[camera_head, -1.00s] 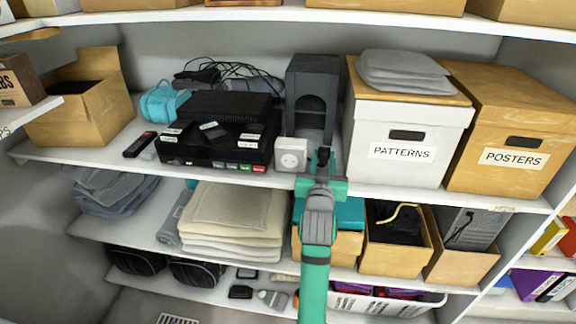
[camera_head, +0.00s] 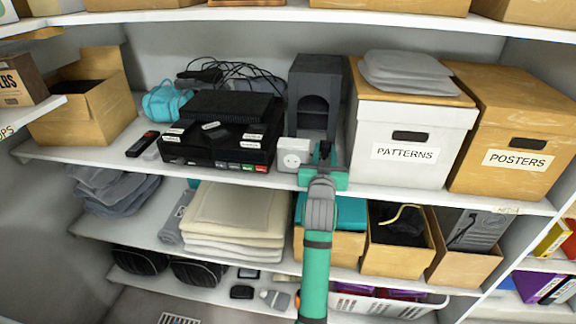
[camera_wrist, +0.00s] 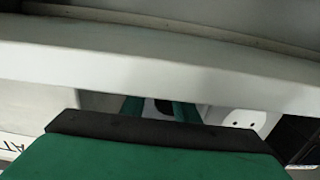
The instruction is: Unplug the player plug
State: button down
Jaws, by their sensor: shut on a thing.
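The white socket box (camera_head: 294,153) stands near the front edge of the upper shelf, right of the black player (camera_head: 220,147). Its face with dark holes shows and no plug is seen in it; it also shows in the wrist view (camera_wrist: 245,119). My gripper (camera_head: 323,155) is just right of the socket, apart from it. In the wrist view the green fingers (camera_wrist: 160,109) are on either side of a small dark thing, which appears to be the player plug (camera_wrist: 152,106). Its outline is mostly hidden, and its cable cannot be made out.
A dark grey speaker-like box (camera_head: 314,95) stands behind my gripper. The white PATTERNS box (camera_head: 408,130) is close on the right, with the POSTERS box (camera_head: 515,130) beyond. Black cables (camera_head: 235,70) lie behind the player. The white shelf edge (camera_wrist: 160,65) crosses the wrist view.

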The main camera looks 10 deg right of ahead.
jog(key=shift+s+d, duration=0.15)
jog(key=shift+d, duration=0.25)
jog(key=shift+a+f, duration=0.15)
jog(key=shift+f, duration=0.05)
jog(key=shift+f, duration=0.55)
dwell(0.4)
jog(key=shift+a+f, duration=0.15)
jog(key=shift+d+f, duration=0.2)
jog(key=shift+d, duration=0.1)
jog(key=c, duration=1.3)
grip_release()
jog(key=shift+a, duration=0.1)
jog(key=shift+a, duration=0.15)
